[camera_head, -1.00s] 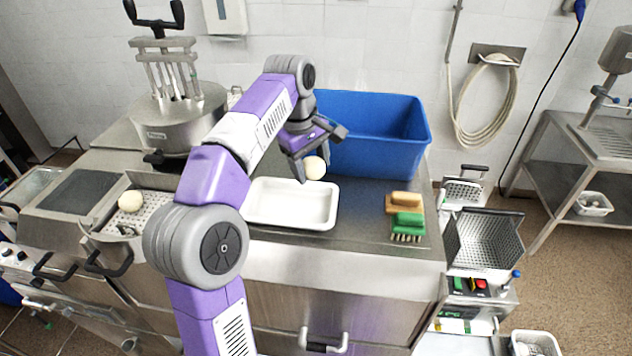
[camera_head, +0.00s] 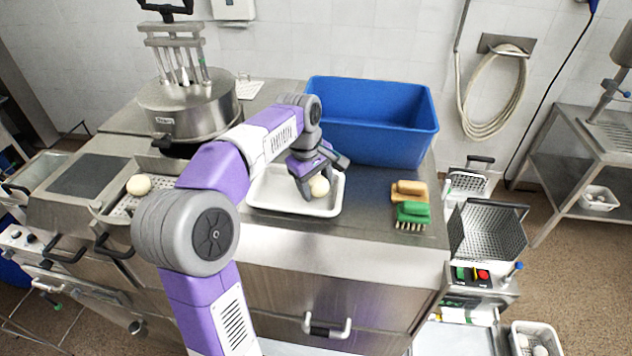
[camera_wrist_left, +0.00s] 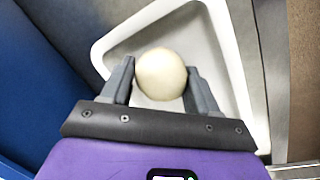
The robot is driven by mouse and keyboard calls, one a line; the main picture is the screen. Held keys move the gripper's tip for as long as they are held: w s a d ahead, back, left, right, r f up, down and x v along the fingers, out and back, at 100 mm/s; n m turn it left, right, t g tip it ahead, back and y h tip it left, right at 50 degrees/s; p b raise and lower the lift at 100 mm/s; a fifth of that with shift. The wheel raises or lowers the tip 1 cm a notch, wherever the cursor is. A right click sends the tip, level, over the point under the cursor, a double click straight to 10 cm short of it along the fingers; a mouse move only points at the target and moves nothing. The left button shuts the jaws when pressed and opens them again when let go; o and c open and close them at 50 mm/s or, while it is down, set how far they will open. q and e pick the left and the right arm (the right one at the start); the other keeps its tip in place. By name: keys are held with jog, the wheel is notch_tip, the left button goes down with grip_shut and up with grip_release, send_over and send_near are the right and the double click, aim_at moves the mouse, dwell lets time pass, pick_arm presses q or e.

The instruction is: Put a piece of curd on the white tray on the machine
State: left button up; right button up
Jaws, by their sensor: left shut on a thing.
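A round, cream-coloured piece of curd (camera_head: 319,187) is between the fingers of my left gripper (camera_head: 314,184), which is shut on it. The curd and gripper are over the right part of the white tray (camera_head: 270,203) on the steel machine top. In the left wrist view the curd (camera_wrist_left: 161,74) sits between both fingertips, with the white tray (camera_wrist_left: 222,40) behind it. I cannot tell whether the curd touches the tray floor. Another piece of curd (camera_head: 139,185) lies on the perforated plate at the left. My right gripper is not in view.
A blue bin (camera_head: 372,125) stands just behind the tray. A tan brush (camera_head: 409,191) and a green brush (camera_head: 412,213) lie to its right on the steel top (camera_head: 365,222). A steel pot machine (camera_head: 190,106) stands at the back left.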

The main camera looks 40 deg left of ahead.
pick_arm(q)
jog(key=shift+f+b, duration=0.4)
jog(key=shift+f, duration=0.2)
jog(key=o, duration=1.2)
jog(key=shift+d+f, duration=0.1)
jog(key=shift+c, duration=0.2)
jog(key=shift+s+f, duration=0.1)
notch_tip(320, 180, up, 13)
jog(key=s, duration=0.2)
jog(key=shift+a+r+p, duration=0.2)
jog(key=shift+a+p, duration=0.15)
jog(key=shift+a, duration=0.1)
